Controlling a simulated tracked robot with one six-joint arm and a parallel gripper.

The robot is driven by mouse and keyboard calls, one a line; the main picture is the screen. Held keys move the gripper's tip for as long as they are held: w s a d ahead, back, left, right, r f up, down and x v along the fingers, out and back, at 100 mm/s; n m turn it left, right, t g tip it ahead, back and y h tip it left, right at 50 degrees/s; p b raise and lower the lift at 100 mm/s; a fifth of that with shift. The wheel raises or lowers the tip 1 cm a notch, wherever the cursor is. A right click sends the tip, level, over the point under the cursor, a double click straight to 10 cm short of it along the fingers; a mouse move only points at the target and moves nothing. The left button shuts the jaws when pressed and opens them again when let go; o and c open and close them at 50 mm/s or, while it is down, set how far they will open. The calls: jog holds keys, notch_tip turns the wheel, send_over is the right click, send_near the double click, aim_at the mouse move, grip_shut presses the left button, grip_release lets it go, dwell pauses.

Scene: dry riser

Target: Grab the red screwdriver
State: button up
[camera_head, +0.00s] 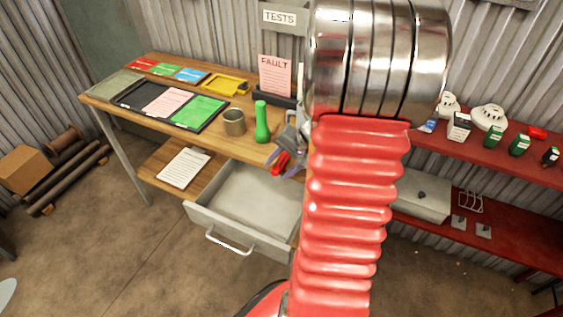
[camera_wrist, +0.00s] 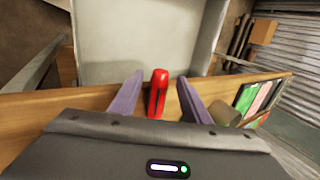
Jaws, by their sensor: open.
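The red screwdriver (camera_wrist: 158,92) shows in the wrist view as a red handle between my two purple fingers, with a gap on either side. Its lower part is hidden behind my gripper's body. My gripper (camera_wrist: 160,84) is open around the handle and does not appear to touch it. In the head view, my gripper (camera_head: 287,152) is at the front edge of the workbench, partly hidden by my arm. The red of the screwdriver (camera_head: 281,161) shows beside its fingers.
An open, empty-looking grey drawer (camera_head: 245,195) juts out below the workbench (camera_head: 150,108). A green upright object (camera_head: 262,122) and a metal cup (camera_head: 234,122) stand left of my gripper. Red shelves (camera_head: 470,152) with several small items are at right.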

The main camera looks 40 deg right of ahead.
dwell(0.4)
grip_shut()
dwell(0.4)
jog(key=shift+r, duration=0.2)
